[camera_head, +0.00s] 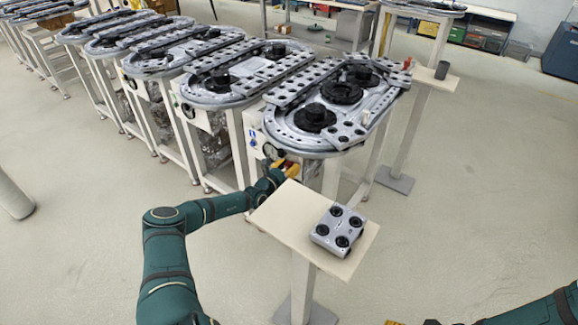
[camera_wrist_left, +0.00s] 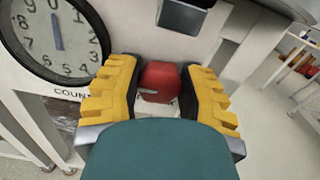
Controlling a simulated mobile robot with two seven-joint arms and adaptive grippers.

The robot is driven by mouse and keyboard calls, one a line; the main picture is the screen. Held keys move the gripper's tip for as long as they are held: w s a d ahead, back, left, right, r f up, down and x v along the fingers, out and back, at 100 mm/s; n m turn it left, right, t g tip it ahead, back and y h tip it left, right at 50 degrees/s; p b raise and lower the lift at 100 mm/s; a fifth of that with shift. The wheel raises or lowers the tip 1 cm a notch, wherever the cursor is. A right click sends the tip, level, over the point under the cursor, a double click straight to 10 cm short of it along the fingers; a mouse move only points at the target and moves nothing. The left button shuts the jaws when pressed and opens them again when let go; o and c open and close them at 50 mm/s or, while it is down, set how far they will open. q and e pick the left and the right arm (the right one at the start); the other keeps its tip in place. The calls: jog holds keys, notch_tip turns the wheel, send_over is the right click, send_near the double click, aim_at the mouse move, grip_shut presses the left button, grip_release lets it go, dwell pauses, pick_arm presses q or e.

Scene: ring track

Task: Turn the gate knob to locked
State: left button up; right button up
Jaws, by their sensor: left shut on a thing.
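The gate knob (camera_wrist_left: 159,78) is a red block on the white front panel of the nearest ring track (camera_head: 340,100). In the left wrist view it sits between the yellow, black-lined fingers of my left gripper (camera_head: 284,167), which is shut on it. A pale slot or mark shows on the knob's face. Its lock setting cannot be read. In the head view the knob is mostly hidden by the gripper. Of my right gripper, only a yellow bit (camera_head: 393,322) shows at the bottom edge, so its jaws cannot be judged.
A round counter dial (camera_wrist_left: 55,38) is left of the knob. A pale stand (camera_head: 280,215) bearing a grey four-wheeled carriage (camera_head: 338,229) stands close to my left gripper. More ring tracks line up behind. A post with a small shelf (camera_head: 437,80) and a dark cup stands at right.

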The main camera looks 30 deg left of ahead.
pick_arm(q)
jog(key=n, duration=0.3)
jog(key=shift+w+r, duration=0.1)
jog(key=n, duration=0.3)
jog(key=shift+a+n, duration=0.1)
jog(key=shift+n, duration=0.3)
jog(key=n, duration=0.3)
jog(key=n+b, duration=0.1)
jog(key=n, duration=0.2)
jog(key=shift+a+f, duration=0.1)
jog(key=shift+f, duration=0.1)
jog(key=shift+n+b, duration=0.5)
jog(key=shift+n, duration=1.3)
jog(key=o, duration=0.9)
